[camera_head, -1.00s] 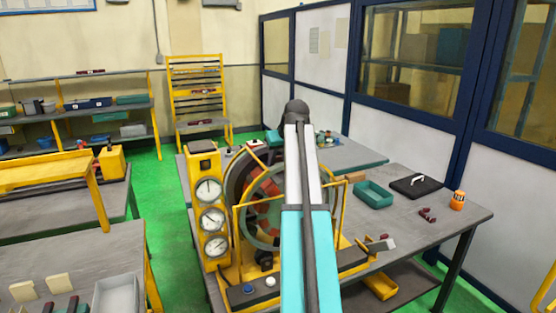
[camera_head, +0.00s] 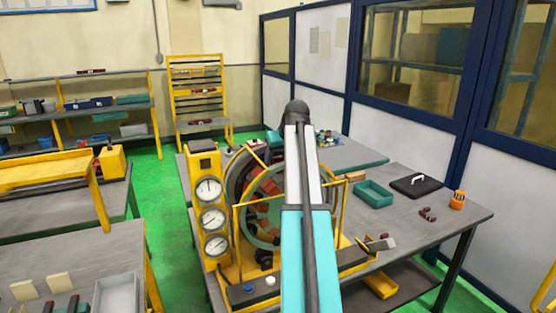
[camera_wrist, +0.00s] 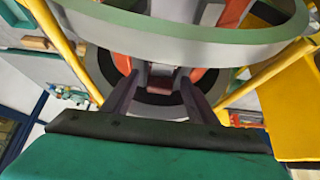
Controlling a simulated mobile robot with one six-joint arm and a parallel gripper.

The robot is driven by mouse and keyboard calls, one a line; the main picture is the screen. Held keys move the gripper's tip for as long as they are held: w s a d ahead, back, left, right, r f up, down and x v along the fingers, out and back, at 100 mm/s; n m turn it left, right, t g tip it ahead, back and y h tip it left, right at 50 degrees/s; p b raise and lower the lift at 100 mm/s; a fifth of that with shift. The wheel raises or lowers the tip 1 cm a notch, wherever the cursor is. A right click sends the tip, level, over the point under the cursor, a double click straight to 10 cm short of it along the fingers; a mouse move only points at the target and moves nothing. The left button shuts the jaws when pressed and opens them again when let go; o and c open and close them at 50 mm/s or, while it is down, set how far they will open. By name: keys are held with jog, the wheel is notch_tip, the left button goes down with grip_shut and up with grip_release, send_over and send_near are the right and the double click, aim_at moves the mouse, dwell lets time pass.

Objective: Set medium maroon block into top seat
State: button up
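The round stator (camera_head: 268,212) stands on the bench, with a green-grey ring and orange-red segments inside it. My arm reaches over the bench in front of the stator's right side and hides part of it. In the wrist view my gripper (camera_wrist: 160,76) points into the stator, under the near ring (camera_wrist: 190,32). Its two dark fingers are a short way apart, with a small maroon and grey block (camera_wrist: 161,80) between the tips. The block appears gripped, but its ends are hard to see. The top seat cannot be told apart clearly.
A yellow gauge column (camera_head: 209,205) stands left of the stator, and thin yellow frame bars (camera_head: 237,232) rise before it. A teal tray (camera_head: 374,194), a black case (camera_head: 415,186), loose maroon pieces (camera_head: 427,214) and an orange container (camera_head: 457,200) sit on the bench's right side.

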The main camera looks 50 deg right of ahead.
jog(key=b+v, duration=0.4)
jog(key=v, duration=0.9)
jog(key=shift+s+r, duration=0.2)
jog(key=shift+r, duration=0.15)
dwell(0.6)
